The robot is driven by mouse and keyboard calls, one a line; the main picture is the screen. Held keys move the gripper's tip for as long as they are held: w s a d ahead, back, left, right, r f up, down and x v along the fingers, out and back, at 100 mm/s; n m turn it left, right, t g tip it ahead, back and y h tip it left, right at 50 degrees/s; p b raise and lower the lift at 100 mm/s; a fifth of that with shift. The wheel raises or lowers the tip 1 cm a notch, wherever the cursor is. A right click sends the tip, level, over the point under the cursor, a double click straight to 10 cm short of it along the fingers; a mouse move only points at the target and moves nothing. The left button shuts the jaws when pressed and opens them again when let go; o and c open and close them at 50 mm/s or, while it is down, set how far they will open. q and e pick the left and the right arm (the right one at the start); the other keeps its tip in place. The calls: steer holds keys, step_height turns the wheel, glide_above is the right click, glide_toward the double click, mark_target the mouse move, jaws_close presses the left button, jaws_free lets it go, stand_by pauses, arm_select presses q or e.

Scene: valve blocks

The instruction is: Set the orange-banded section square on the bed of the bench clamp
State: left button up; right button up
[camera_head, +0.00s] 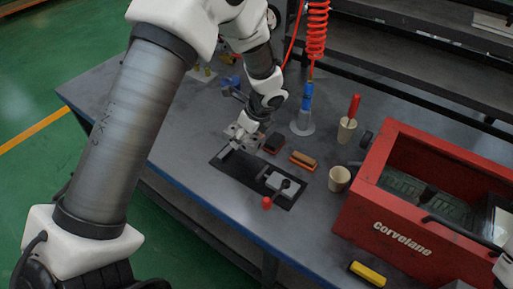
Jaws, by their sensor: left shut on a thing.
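My left gripper (247,136) reaches down over the left end of the bench clamp and is shut on a small grey metal section (236,131). I cannot make out an orange band on it at this size. The gripper hides part of it, and I cannot tell whether it touches the bed. The bench clamp (245,177) is a long dark plate with a grey jaw block at its right end and a red-knobbed lever (267,202). My right gripper is not in view.
A dark red-topped block (273,143) and an orange-brown block (303,160) lie just behind the clamp. A cream cup (339,179), a cup with a red-handled tool (347,130) and a red Corvelane box (378,222) stand right. A red coiled hose (317,35) hangs behind.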

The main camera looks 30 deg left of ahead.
mark_target(254, 142)
arm_select(q)
steer(key=f, duration=0.1)
steer(key=s+f, duration=0.2)
steer(key=f, duration=0.1)
steer(key=shift+d, duration=0.1)
steer(key=f, duration=0.3)
steer(key=w+f, duration=0.1)
steer(key=f, duration=0.1)
steer(key=shift+s+r, duration=0.15)
steer(key=shift+s, duration=0.1)
steer(key=o, duration=1.6)
steer(key=shift+f, duration=0.25)
steer(key=shift+r, duration=0.1)
steer(key=shift+r, duration=0.25)
steer(key=v, duration=1.1)
steer(key=shift+d+r, duration=0.25)
steer(key=shift+r, duration=0.05)
